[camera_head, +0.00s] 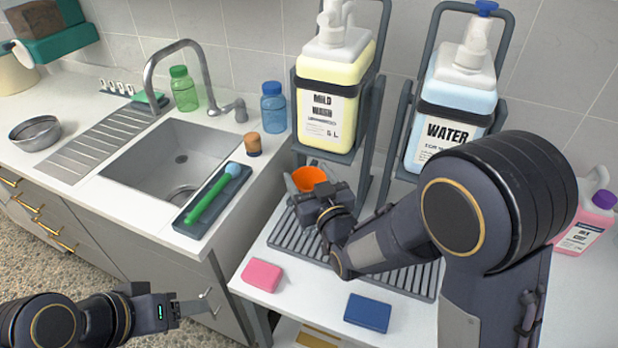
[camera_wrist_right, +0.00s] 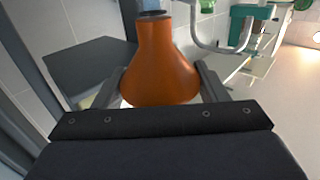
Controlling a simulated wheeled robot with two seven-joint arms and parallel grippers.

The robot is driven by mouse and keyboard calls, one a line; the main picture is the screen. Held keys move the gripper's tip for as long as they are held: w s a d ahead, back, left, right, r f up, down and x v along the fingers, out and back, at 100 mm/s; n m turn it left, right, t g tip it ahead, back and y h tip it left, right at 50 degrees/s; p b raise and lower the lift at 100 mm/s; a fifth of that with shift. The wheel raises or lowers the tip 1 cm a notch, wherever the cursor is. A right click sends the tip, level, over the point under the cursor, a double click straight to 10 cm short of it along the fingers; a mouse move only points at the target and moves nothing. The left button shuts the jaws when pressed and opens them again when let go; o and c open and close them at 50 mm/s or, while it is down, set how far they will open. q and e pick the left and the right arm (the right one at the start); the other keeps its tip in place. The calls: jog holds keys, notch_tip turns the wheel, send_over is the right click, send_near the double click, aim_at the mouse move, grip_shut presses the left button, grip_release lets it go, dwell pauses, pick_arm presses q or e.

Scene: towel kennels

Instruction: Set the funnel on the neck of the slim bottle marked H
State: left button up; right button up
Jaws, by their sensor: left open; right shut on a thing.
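My right gripper (camera_head: 312,190) is shut on an orange funnel (camera_head: 309,178) above the ribbed drain tray. In the right wrist view the funnel (camera_wrist_right: 160,72) sits between the two fingers, its narrow end away from the wrist. A green bottle (camera_head: 183,90) and a blue bottle (camera_head: 273,108) stand behind the sink. I can read no H on either, and cannot tell which bottle is the slim one marked H. My left gripper (camera_head: 205,303) is open and empty, low at the front left before the cabinets.
Yellow Mild Wash (camera_head: 332,95) and blue Water (camera_head: 452,110) dispensers stand in tall frames behind the drain tray (camera_head: 400,279). A pink sponge (camera_head: 262,275) and a blue sponge (camera_head: 368,313) lie in front. The sink (camera_head: 165,165) and a green-handled brush (camera_head: 210,197) are left.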

jog(key=o, duration=1)
jog(key=shift+s, duration=0.1)
jog(key=b+v, duration=0.1)
jog(key=v, duration=0.6)
jog(key=shift+s, duration=0.35)
